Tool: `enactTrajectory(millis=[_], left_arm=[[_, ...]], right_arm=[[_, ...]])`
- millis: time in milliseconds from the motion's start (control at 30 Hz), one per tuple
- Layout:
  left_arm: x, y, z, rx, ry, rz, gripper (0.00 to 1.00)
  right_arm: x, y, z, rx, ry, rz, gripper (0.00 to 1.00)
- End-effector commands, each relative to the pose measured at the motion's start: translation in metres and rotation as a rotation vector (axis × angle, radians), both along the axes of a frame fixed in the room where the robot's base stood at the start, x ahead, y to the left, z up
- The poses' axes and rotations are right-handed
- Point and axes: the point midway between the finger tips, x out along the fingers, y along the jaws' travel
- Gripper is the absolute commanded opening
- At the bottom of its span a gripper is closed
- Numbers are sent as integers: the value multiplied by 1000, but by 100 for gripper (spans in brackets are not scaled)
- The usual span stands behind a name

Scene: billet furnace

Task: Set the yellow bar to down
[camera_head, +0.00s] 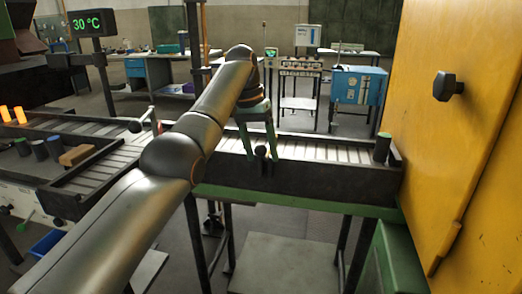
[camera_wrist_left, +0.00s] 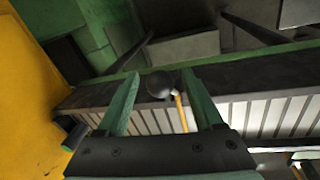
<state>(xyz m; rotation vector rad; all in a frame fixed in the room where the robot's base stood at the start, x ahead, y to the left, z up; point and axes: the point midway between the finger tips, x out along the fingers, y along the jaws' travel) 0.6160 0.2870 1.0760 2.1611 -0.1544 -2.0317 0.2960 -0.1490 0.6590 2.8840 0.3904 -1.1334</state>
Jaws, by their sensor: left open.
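The yellow bar (camera_wrist_left: 181,112) shows in the left wrist view as a thin rod ending in a dark round knob (camera_wrist_left: 160,83). In the head view the knob (camera_head: 261,151) stands at the near side of the roller conveyor (camera_head: 320,180), and the rod is hidden. My left gripper (camera_head: 262,157) is open, with its green fingers pointing down on either side of the knob. My right gripper is not in view.
A yellow wall (camera_head: 450,150) with a dark knob (camera_head: 447,86) stands close on the right. A green-topped dark cylinder (camera_head: 382,148) is at the conveyor's right end. Another knobbed lever (camera_head: 136,126) is left of my arm. Glowing orange billets (camera_head: 13,115) are at far left.

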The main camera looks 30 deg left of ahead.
Motion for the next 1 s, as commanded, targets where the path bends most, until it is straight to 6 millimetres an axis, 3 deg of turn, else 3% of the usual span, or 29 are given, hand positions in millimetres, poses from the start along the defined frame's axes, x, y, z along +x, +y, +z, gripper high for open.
enactTrajectory(millis=[167, 500, 700, 1000], left_arm=[[0, 2, 10, 0, -1, 0, 68], [-4, 13, 72, -1, 0, 1, 68], [-6, 19, 102, 0, -1, 0, 68], [-8, 24, 122, 0, 1, 1, 68]], right_arm=[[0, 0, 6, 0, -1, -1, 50], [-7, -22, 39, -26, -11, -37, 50], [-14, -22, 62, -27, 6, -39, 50], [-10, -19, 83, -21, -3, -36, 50]])
